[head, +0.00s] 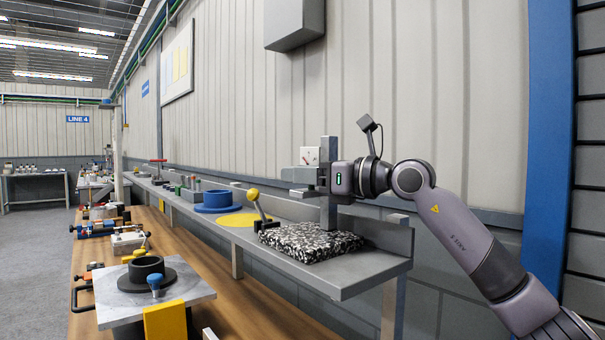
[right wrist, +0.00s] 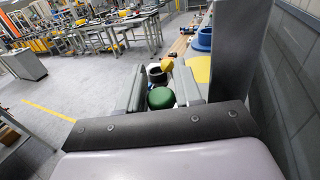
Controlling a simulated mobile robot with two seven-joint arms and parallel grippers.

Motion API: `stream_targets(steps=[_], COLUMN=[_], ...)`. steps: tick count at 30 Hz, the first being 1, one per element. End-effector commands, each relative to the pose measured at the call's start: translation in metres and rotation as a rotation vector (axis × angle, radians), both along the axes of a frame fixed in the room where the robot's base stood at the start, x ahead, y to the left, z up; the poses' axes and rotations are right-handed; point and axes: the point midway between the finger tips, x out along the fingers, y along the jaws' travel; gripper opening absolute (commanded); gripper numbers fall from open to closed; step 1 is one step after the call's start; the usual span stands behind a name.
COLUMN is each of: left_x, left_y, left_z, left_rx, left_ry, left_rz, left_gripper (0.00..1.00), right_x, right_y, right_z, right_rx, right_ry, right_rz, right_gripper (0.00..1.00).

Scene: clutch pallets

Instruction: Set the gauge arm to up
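The gauge stand has a speckled granite base (head: 310,241), an upright grey post (head: 329,214) and a small white dial (head: 310,156). The post also shows in the right wrist view (right wrist: 234,48), to the right of the fingers. My right gripper (head: 300,175) is level at the upper post, pointing left below the dial, and hides part of the post. In the right wrist view a green knob (right wrist: 160,98) sits between the spread fingers; firm contact does not show. The gauge arm's angle is hidden behind my gripper. My left gripper is not in view.
The stand is on a narrow grey shelf (head: 372,268) along the wall. Left of it are a yellow-knobbed lever (head: 253,195), a yellow disc (head: 240,220) and a blue ring fixture (head: 217,200). A lower wooden bench holds a plate with a dark ring (head: 146,268).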

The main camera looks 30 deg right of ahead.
Motion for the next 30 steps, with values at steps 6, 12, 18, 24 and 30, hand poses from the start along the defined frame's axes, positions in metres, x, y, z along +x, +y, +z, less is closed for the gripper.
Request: stream_targets(steps=[6, 12, 18, 24, 30], left_x=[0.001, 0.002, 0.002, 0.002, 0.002], left_y=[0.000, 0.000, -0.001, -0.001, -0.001], left_z=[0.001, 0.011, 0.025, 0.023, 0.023], left_rx=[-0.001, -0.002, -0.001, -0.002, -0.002], left_ry=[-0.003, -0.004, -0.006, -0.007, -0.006], left_rz=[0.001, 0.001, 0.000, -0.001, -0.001], left_gripper=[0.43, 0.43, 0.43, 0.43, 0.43], right_x=[0.000, 0.000, 0.000, -0.001, -0.001], right_y=[0.000, 0.000, 0.000, -0.001, -0.001], right_z=[0.000, 0.011, 0.025, 0.026, 0.027], right_rx=[0.001, 0.001, 0.001, 0.003, 0.004], right_ry=[0.000, 0.000, 0.000, -0.006, -0.010], right_rz=[0.000, 0.000, 0.000, -0.001, -0.002], right_gripper=[0.00, 0.00, 0.00, 0.00, 0.35])
